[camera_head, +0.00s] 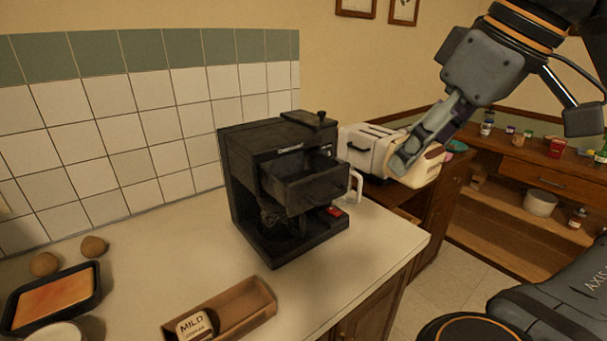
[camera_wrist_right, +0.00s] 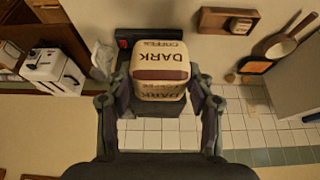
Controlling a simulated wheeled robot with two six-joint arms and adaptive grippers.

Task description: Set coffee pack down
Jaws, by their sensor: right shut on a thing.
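My right gripper (camera_head: 408,162) is in the air to the right of the black coffee machine (camera_head: 275,222). In the right wrist view, a cream and brown coffee pack (camera_wrist_right: 160,72) marked DARK sits between the fingers of my right gripper (camera_wrist_right: 165,103), which is shut on it. The tray also shows in the right wrist view (camera_wrist_right: 212,20). My left gripper is not in view.
The coffee machine's front drawer (camera_head: 305,188) is pulled out. A white toaster (camera_head: 362,152) stands behind my right gripper. A baking tray (camera_head: 95,290) and round brown items (camera_head: 93,246) are at the left. The counter (camera_head: 180,258) is clear between them and the machine.

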